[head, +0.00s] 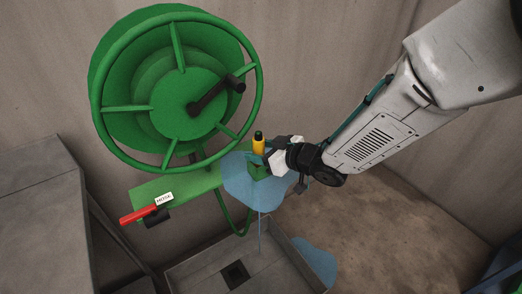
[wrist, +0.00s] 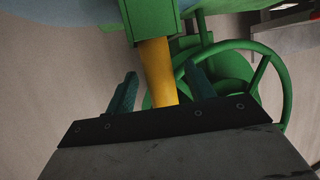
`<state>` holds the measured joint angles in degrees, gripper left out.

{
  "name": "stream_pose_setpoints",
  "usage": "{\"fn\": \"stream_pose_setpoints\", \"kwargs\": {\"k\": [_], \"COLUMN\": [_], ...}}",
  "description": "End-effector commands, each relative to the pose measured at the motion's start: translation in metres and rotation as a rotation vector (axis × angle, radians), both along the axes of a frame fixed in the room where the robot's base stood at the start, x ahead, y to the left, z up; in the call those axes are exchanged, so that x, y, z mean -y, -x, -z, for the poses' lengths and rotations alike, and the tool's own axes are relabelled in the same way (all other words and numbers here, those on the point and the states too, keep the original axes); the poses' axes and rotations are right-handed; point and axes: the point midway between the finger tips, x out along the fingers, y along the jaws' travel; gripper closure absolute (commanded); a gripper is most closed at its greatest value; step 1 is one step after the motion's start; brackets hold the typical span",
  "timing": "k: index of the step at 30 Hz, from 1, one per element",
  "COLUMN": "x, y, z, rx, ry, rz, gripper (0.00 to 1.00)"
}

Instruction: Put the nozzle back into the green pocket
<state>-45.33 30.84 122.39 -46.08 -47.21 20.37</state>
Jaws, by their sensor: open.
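The nozzle (head: 259,146), yellow with a dark tip, stands upright at the green pocket (head: 258,170) in the head view. Its lower end is hidden by the pocket. In the wrist view the yellow nozzle (wrist: 156,65) runs out of the green pocket (wrist: 181,32). My gripper (head: 270,150) reaches in from the right beside the nozzle. In the wrist view its two fingers (wrist: 161,82) are apart, one on each side of the nozzle, with gaps showing. The gripper is open and holds nothing.
A large green hose reel (head: 165,95) with a crank stands behind. A red lever (head: 138,215) by a HOSE label (head: 164,199) is at left. Pale blue patches (head: 240,187) surround the pocket, above a grey basin (head: 205,268). A grey bench (head: 40,200) is at left.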

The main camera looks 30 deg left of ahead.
Motion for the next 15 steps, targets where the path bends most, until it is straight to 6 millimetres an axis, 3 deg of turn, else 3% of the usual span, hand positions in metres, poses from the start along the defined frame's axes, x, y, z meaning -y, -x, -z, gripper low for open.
{"fn": "stream_pose_setpoints", "kwargs": {"k": [15], "x": [0.033], "y": [0.005], "z": [-0.051], "rx": [0.002], "ry": [-0.002], "rz": [0.001], "gripper": [0.46]}}
